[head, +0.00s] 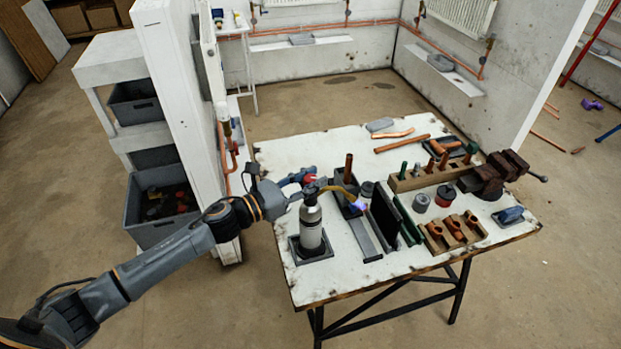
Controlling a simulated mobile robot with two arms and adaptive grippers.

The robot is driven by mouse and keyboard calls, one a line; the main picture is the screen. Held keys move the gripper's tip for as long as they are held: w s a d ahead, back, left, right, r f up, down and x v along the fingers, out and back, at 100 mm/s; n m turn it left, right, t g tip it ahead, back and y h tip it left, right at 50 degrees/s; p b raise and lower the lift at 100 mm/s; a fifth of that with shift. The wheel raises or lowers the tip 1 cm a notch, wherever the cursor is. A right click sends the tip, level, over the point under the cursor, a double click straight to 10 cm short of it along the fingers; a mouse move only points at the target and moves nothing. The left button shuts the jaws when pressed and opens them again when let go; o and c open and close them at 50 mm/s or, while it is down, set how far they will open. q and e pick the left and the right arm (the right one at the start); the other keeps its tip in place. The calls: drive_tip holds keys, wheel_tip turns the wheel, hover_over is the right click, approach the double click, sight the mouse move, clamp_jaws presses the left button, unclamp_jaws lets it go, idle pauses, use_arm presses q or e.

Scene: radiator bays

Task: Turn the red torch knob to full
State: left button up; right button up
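The torch (311,226) stands upright in a dark square holder on the left part of the workbench. It has a silver-grey cylinder and a brass burner tube (342,191) that bends to the right. A small blue-violet glow (361,205) shows at the tube's tip. The red knob (309,179) is at the torch's top, partly covered. My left gripper (301,184) reaches in from the left and is at the knob. Its fingers are small and overlap the torch head, so I cannot tell whether they grip the knob. My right gripper is not in view.
On the white workbench (290,152) are a dark upright plate (384,216), wooden blocks with copper fittings (453,233), tins (421,203), copper pipes (402,143) and a vise (497,174). A white partition and shelves with grey bins (150,232) stand left. Open floor lies in front.

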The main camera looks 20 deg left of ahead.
use_arm(q)
clamp_jaws()
drive_tip(key=n+t+y, duration=0.2)
drive_tip(key=n+y, duration=0.1)
drive_tip(key=shift+d+y, duration=0.1)
drive_tip(key=shift+y, duration=0.2)
drive_tip(key=n+t+y, duration=0.1)
drive_tip(key=n+y, duration=0.1)
drive_tip(key=y, duration=0.1)
drive_tip(key=n+y+p, duration=0.1)
drive_tip(key=n+y, duration=0.1)
drive_tip(key=y, duration=0.2)
drive_tip(key=shift+t, duration=0.4)
drive_tip(key=n+y, duration=0.3)
drive_tip(key=y, duration=0.1)
drive_tip(key=shift+n+g+y+b, duration=0.2)
drive_tip(key=shift+n+g+y, duration=0.5)
drive_tip(key=shift+y, duration=0.5)
drive_tip(key=shift+n+g+y+b, duration=0.15)
drive_tip(key=shift+n+g+y, duration=0.25)
drive_tip(key=shift+n+y, duration=0.65)
drive_tip(key=shift+y, duration=0.45)
